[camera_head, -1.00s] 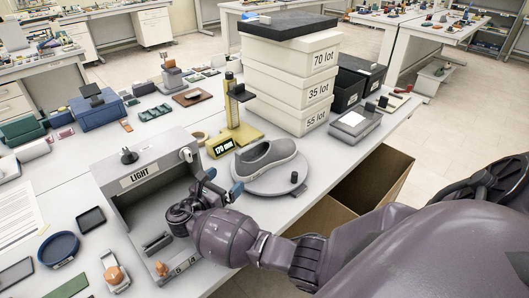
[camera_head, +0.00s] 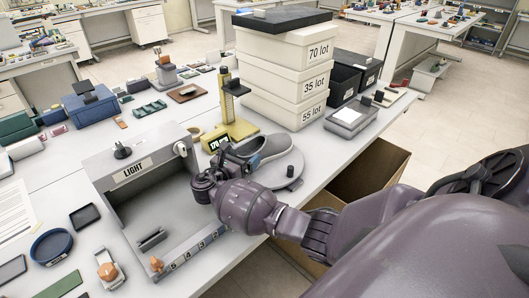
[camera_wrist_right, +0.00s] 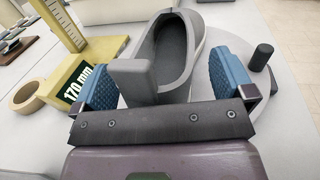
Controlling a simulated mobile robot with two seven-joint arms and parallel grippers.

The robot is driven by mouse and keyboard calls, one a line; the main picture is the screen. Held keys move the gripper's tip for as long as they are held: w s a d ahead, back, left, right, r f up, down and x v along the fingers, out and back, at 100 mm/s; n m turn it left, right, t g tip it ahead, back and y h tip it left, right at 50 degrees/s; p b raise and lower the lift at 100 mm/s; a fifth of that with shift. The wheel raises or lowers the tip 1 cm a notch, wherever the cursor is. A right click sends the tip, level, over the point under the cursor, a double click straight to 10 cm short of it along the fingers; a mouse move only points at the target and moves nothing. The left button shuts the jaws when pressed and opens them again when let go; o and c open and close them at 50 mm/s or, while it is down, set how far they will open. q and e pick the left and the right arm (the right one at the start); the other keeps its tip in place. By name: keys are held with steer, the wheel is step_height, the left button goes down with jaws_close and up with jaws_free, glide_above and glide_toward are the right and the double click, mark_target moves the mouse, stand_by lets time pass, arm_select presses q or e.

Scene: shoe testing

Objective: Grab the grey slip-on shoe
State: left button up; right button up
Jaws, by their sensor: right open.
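The grey slip-on shoe (camera_head: 262,149) lies on a round grey turntable plate (camera_head: 288,176) in the head view. In the right wrist view the shoe (camera_wrist_right: 179,45) points away from me, with its opening facing up. My right gripper (camera_head: 240,162) is at the near-left end of the shoe. In the right wrist view its two blue pads (camera_wrist_right: 170,78) are wide apart, with the near end of the shoe between them. The arm hides part of the shoe in the head view. My left gripper does not show.
A yellow height gauge (camera_head: 232,128) reading 170 mm stands just behind the shoe. Stacked white boxes (camera_head: 285,80) rise behind the plate. A grey light box (camera_head: 135,180) stands left of my gripper. A small dark peg (camera_head: 290,171) stands on the plate's right side.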

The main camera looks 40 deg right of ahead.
steer(key=c, duration=1.2)
steer(key=shift+r, duration=0.1)
